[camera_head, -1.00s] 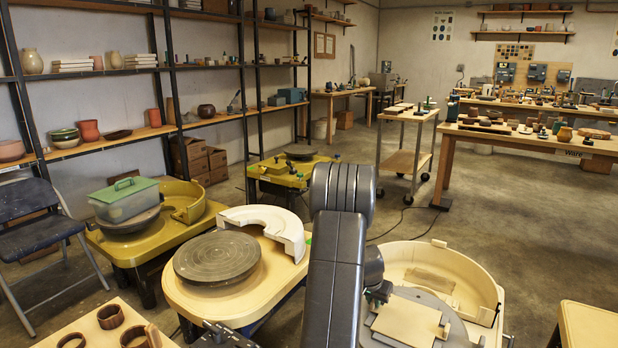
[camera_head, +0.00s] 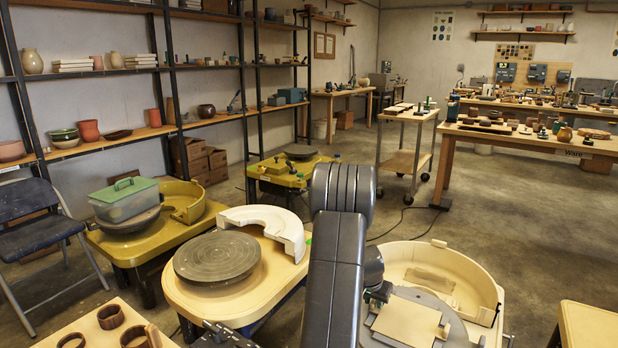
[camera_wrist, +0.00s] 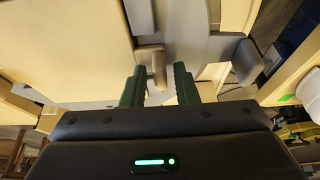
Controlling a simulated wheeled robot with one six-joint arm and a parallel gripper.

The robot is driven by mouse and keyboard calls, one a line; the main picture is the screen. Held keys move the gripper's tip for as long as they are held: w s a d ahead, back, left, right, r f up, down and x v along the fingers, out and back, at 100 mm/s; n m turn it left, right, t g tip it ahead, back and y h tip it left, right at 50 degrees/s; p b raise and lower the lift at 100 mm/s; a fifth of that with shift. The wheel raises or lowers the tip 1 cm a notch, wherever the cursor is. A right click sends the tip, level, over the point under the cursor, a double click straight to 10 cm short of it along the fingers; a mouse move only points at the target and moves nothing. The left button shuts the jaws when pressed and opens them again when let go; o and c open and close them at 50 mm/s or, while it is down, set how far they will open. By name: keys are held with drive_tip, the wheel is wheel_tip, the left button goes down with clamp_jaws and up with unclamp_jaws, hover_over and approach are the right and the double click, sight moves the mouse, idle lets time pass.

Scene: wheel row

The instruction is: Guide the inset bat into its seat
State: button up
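The inset bat (camera_head: 405,322) is a flat, tan, roughly square board on the grey wheel head (camera_head: 440,303) at lower right in the head view. A small wooden tab (camera_head: 444,330) stands at its right edge. Whether the bat is down in its seat cannot be told. In the wrist view the bat (camera_wrist: 75,45) fills the upper left, with its tab (camera_wrist: 158,68) between the two dark green fingers of my gripper (camera_wrist: 160,85). Gaps show on both sides of the tab, so the gripper looks open around it. My arm hides part of the wheel head in the head view.
A cream splash pan (camera_head: 470,265) surrounds the wheel head. Left of my arm is another wheel with a bare grey disc (camera_head: 216,256) and a white half-ring guard (camera_head: 265,223). A small table with wooden rings (camera_head: 110,317) is at lower left.

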drive_tip(key=shift+s+r, duration=0.1)
drive_tip(key=shift+r, duration=0.15)
drive_tip(key=shift+p+v, duration=0.35)
drive_tip(key=shift+v, duration=1.1)
drive_tip(key=o, duration=0.5)
drive_tip(key=shift+o, duration=0.2)
drive_tip(key=o, duration=0.8)
drive_tip(key=shift+o, duration=0.5)
drive_tip(key=shift+o, duration=0.8)
